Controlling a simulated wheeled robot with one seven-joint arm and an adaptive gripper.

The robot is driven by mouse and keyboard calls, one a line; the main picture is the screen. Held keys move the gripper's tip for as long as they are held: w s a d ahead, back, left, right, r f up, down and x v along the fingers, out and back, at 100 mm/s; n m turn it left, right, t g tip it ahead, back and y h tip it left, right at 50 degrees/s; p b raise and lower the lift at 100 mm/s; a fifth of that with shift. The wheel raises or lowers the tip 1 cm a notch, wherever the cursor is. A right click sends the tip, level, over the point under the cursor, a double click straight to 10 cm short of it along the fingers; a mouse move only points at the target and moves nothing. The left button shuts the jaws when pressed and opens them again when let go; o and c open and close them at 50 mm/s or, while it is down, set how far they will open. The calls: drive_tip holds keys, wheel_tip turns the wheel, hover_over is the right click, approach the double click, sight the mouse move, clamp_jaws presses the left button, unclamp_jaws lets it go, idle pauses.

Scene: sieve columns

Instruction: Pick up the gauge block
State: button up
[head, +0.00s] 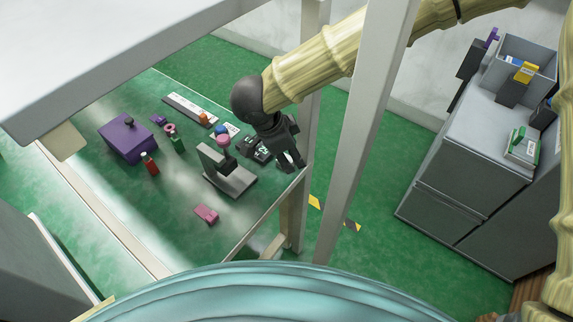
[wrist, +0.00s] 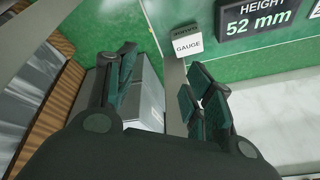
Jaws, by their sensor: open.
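A small white block marked "GAUGE" (wrist: 187,46) shows in the wrist view, on the green surface just beyond my fingertips. It is up and slightly right of the space between them. My gripper (wrist: 163,80) is open, with its dark green pads apart and nothing held between them. In the head view, my gripper (head: 290,163) hangs at the right edge of the green table (head: 135,188). I cannot make out the gauge block in the head view. A dark display reading "HEIGHT 52 mm" (wrist: 252,20) is to the right of the block in the wrist view.
A grey stand (head: 232,181) is close left of my gripper. A purple box (head: 127,138), red bottle (head: 150,164) and pink piece (head: 206,214) are farther left. A pale post (head: 360,120) rises right of the table. A grey cabinet (head: 455,190) stands at right.

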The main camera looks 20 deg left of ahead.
drive_tip(key=a+r+n+b, duration=0.1)
drive_tip(key=a+n+b, duration=0.2)
drive_tip(key=a+n, duration=0.2)
drive_tip(key=shift+t, duration=0.3)
drive_tip(key=x, duration=0.4)
drive_tip(key=shift+w, duration=0.1)
drive_tip(key=shift+d+x, duration=0.2)
drive_tip(key=shift+x, duration=2.85)
drive_tip(key=shift+w+r, duration=0.15)
drive_tip(key=shift+r, duration=0.05)
drive_tip(key=c, duration=0.8)
